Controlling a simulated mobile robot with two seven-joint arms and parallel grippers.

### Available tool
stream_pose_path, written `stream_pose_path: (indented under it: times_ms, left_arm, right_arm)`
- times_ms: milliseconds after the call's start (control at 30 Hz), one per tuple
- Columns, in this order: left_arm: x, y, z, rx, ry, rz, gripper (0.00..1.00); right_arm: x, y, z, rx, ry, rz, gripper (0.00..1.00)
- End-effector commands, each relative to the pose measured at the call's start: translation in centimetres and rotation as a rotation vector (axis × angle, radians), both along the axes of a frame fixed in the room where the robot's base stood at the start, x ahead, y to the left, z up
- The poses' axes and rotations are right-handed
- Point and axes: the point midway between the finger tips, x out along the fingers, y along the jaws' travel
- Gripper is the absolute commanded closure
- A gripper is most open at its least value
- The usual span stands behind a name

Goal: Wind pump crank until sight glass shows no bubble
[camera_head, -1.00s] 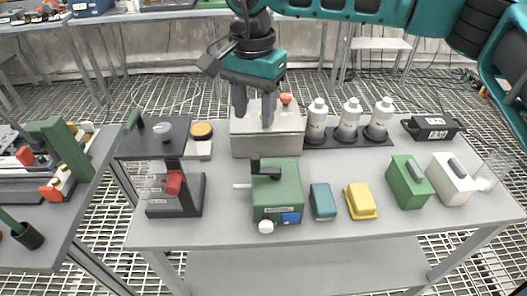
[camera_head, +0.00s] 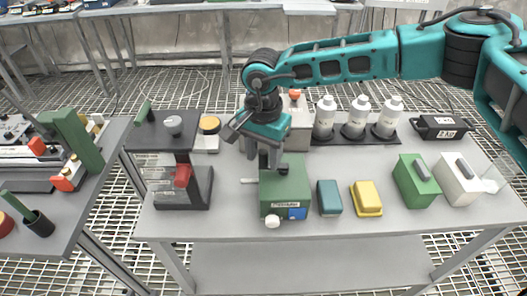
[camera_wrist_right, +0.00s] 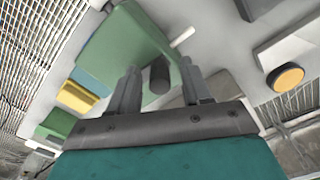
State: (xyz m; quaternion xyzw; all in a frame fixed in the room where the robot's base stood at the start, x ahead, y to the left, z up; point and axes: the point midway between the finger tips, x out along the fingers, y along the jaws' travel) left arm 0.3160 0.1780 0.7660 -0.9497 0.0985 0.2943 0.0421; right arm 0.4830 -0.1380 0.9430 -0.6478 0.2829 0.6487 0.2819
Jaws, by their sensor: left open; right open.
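The pump looks to be the green box (camera_head: 285,188) at the front middle of the table. It has a black upright crank knob (camera_wrist_right: 158,77) on top, a pale rod on its left side and a white round cap (camera_head: 272,221) at its front. My right gripper (camera_head: 268,160) points down at the top of the box. In the right wrist view its open fingers (camera_wrist_right: 160,68) stand on either side of the knob, with gaps showing. It grips nothing. I cannot make out a bubble or sight glass. My left gripper is not in view.
A teal block (camera_head: 329,198) and a yellow block (camera_head: 367,198) stand right of the pump. A black stand (camera_head: 183,188) is to its left. A grey box (camera_head: 300,135) and several white bottles (camera_head: 358,118) are behind. The table's front strip is clear.

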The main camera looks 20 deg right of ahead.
Motion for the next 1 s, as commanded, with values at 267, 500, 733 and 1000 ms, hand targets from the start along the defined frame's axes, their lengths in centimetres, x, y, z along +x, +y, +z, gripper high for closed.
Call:
stream_pose_path:
  times_ms: [267,500,733,1000]
  left_arm:
    - [-0.02,0.01,-0.01,0.0,0.0,0.0,0.57]
    - [-0.05,0.0,-0.03,0.0,0.001,0.0,0.57]
    - [-0.15,-0.02,-0.08,-0.001,0.003,0.0,0.57]
    - [-0.2,-0.05,-0.32,-0.001,0.004,0.0,0.57]
  right_arm:
    - [0.01,-0.01,0.01,0.0,0.0,0.0,0.61]
    - [0.01,-0.01,0.04,0.0,0.0,0.0,0.84]
    - [0.02,-0.02,0.05,0.0,0.0,-0.001,1.0]
    - [0.12,-0.08,-0.02,0.0,0.0,-0.026,1.0]
